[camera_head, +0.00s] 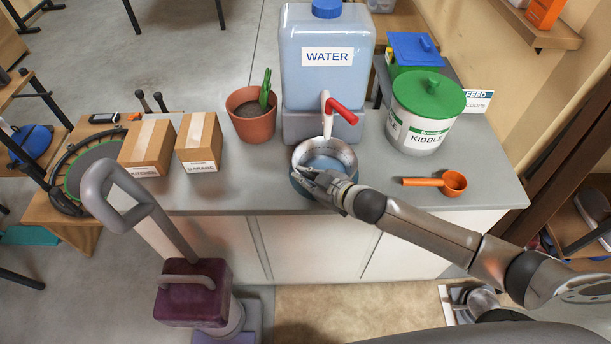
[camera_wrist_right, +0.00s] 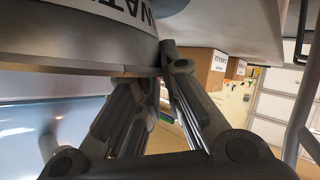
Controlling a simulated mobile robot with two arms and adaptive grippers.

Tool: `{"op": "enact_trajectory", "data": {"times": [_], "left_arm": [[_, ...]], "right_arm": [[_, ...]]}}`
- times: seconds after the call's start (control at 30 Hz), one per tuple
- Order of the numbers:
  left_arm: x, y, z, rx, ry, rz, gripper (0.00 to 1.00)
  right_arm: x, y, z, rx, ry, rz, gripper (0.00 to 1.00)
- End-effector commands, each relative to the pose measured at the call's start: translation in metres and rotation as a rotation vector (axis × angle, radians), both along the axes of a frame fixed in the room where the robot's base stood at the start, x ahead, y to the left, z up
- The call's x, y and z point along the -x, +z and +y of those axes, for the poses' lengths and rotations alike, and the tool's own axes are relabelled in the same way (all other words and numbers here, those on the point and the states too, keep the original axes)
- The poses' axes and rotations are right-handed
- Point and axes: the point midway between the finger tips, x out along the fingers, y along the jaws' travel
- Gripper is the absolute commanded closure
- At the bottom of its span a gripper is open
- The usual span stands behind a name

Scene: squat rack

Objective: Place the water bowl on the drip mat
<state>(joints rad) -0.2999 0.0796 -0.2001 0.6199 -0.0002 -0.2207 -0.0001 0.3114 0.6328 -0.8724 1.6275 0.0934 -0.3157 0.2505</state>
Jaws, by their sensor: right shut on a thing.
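The water bowl (camera_head: 325,158), round with a pale inside and a blue-grey outer wall, is under the tap (camera_head: 327,103) of the water tank, near the counter's front edge. Its inside looks bluish; I cannot tell how much water it holds. My right gripper (camera_head: 322,184) is shut on the bowl's near rim. In the right wrist view the bowl (camera_wrist_right: 70,38) fills the upper left, with part of a lettered label, and the gripper fingers (camera_wrist_right: 165,68) meet at its edge. I cannot make out a drip mat. Whether the bowl touches the counter is unclear. My left gripper is out of view.
The water tank (camera_head: 325,65) stands behind the bowl. A potted cactus (camera_head: 252,122) and two cardboard boxes (camera_head: 150,142) are to the left; a kibble bin (camera_head: 425,118) and orange scoop (camera_head: 448,183) are to the right. Grey counter (camera_head: 255,180) is clear left of the bowl.

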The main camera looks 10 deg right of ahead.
Motion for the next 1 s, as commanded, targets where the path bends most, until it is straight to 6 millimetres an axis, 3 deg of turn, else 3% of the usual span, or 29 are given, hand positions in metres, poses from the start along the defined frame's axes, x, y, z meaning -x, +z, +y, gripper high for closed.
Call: {"op": "enact_trajectory", "data": {"times": [0.27,0.3,0.47,0.8,1.0], "left_arm": [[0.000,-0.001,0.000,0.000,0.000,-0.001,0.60],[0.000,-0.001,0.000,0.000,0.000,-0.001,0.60],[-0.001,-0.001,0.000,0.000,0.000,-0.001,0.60],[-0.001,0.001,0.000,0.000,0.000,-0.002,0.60],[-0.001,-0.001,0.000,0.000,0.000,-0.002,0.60]], "right_arm": [[-0.001,0.000,0.000,-0.001,0.001,-0.003,1.00],[0.000,-0.002,0.000,-0.001,0.000,-0.001,0.91],[0.000,-0.001,0.000,-0.001,0.000,-0.001,0.70],[0.000,0.002,0.000,0.000,-0.001,-0.001,0.70],[0.013,0.007,-0.009,-0.001,0.000,0.000,0.70]]}}
